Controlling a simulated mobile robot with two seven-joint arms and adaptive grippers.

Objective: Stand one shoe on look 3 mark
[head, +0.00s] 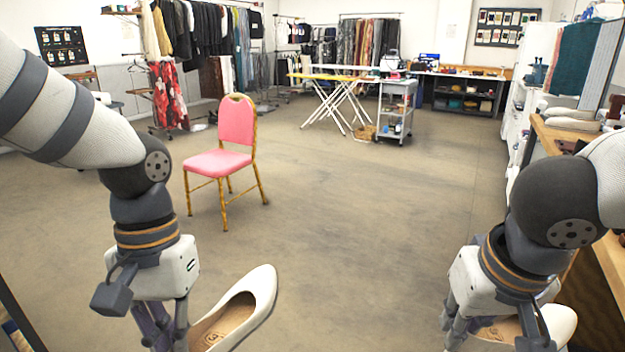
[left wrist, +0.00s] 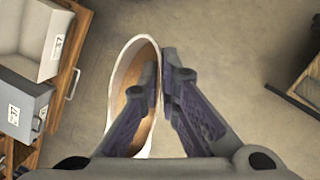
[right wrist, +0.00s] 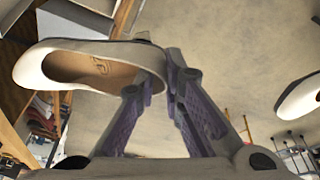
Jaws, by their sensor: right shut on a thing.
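A cream shoe (head: 255,298) with a tan insole hangs at the bottom of the head view; its insole has a small circled figure that looks like a 3. My left gripper (head: 165,340) is shut on its side wall, one finger inside and one outside, as the left wrist view shows the shoe (left wrist: 118,85) between the fingers (left wrist: 160,75). A second cream shoe (head: 560,322) is in my right gripper (head: 462,338); in the right wrist view this shoe (right wrist: 40,62) points left, its rear part at the closed fingers (right wrist: 168,75). I cannot make out a look 3 mark.
A pink chair (head: 221,160) stands at mid left. A wooden counter (head: 560,135) with folded cloth runs along the right. Labelled boxes (left wrist: 25,105) sit in a wooden unit left in the left wrist view. The middle floor (head: 350,220) is clear.

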